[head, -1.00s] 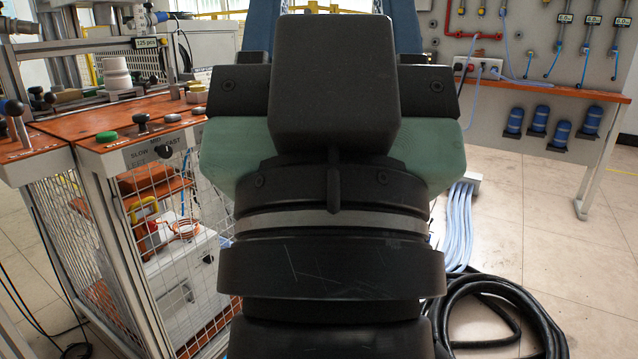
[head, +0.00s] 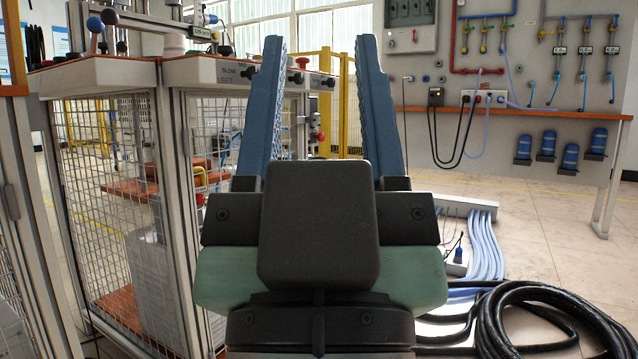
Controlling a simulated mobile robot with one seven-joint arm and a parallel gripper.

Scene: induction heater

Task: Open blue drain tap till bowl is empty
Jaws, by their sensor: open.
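My gripper (head: 321,45) is in the middle of the head view, pointing away from me. Its two long blue fingers are wide apart with nothing between them. I cannot make out the bowl, and I cannot tell which fitting is the blue drain tap. Small taps with blue hoses (head: 559,50) hang on the grey wall panel (head: 515,85) at the back right, well apart from my gripper. My gripper hides part of the area behind it.
A mesh-sided workstation (head: 120,200) with orange tops stands close on the left; a blue-knobbed lever (head: 109,17) rises from it. An orange shelf (head: 520,113) runs below the wall panel. Black hoses (head: 520,310) and pale blue hoses (head: 485,240) lie on the right floor.

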